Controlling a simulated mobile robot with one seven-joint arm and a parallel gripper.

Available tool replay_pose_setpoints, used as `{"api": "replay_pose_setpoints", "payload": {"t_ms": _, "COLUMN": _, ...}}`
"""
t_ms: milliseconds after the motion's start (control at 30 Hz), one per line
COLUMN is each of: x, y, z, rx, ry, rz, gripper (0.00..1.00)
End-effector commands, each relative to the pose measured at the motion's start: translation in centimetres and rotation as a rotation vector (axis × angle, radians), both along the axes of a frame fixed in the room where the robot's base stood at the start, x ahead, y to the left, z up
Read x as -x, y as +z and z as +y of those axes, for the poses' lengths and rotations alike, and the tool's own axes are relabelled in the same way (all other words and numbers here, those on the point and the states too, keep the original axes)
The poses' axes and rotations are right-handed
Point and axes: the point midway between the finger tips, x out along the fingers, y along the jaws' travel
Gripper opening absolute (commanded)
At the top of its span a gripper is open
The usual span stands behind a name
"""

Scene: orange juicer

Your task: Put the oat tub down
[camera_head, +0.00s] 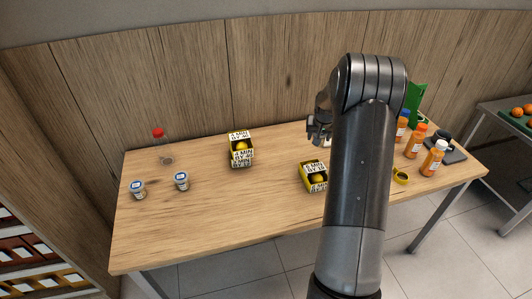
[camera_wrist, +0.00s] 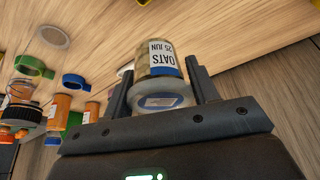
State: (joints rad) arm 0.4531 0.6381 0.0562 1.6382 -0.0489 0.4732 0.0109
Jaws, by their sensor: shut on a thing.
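The oat tub (camera_wrist: 160,58) is a small clear tub with pale contents, a white label reading OATS 25 JUN, a blue band and a whitish end facing the wrist camera. My gripper (camera_wrist: 160,90) is shut on it, with one dark finger on each side. In the head view my gripper (camera_head: 319,130) is above the back middle-right part of the wooden table (camera_head: 215,220). There my arm hides most of the gripper, and I cannot make out the tub clearly. Whether the tub touches the table cannot be told.
Two small blue-labelled tubs (camera_head: 138,190) (camera_head: 181,181) and a red-capped bottle (camera_head: 163,147) stand at the left. Two yellow boxes (camera_head: 240,150) (camera_head: 314,177) stand mid-table. Orange bottles (camera_head: 415,141) and a green object (camera_head: 416,103) are at the right. The front left is clear.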

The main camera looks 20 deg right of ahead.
Motion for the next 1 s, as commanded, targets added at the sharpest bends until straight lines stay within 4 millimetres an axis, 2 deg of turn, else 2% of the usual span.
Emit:
{"api": "replay_pose_setpoints", "payload": {"t_ms": 167, "x": 0.1, "y": 1.0, "z": -0.1, "rx": 0.001, "ry": 0.001, "rz": -0.001, "gripper": 0.31}}
{"api": "replay_pose_setpoints", "payload": {"t_ms": 400, "x": 0.0, "y": 5.4, "z": -0.1, "rx": 0.003, "ry": 0.001, "rz": -0.004, "gripper": 0.31}}
{"api": "replay_pose_setpoints", "payload": {"t_ms": 567, "x": -1.0, "y": 5.0, "z": 3.2, "rx": -0.001, "ry": 0.069, "rz": 0.003, "gripper": 0.31}}
{"api": "replay_pose_setpoints", "payload": {"t_ms": 667, "x": -1.7, "y": 5.0, "z": 5.5, "rx": -0.001, "ry": 0.119, "rz": 0.003, "gripper": 0.31}}
{"api": "replay_pose_setpoints", "payload": {"t_ms": 767, "x": -2.6, "y": 4.9, "z": 8.8, "rx": -0.003, "ry": 0.188, "rz": 0.004, "gripper": 0.31}}
{"api": "replay_pose_setpoints", "payload": {"t_ms": 867, "x": -3.4, "y": 4.9, "z": 12.9, "rx": -0.003, "ry": 0.273, "rz": 0.005, "gripper": 0.31}}
{"api": "replay_pose_setpoints", "payload": {"t_ms": 1000, "x": -4.2, "y": 4.9, "z": 20.3, "rx": -0.003, "ry": 0.426, "rz": 0.005, "gripper": 0.31}}
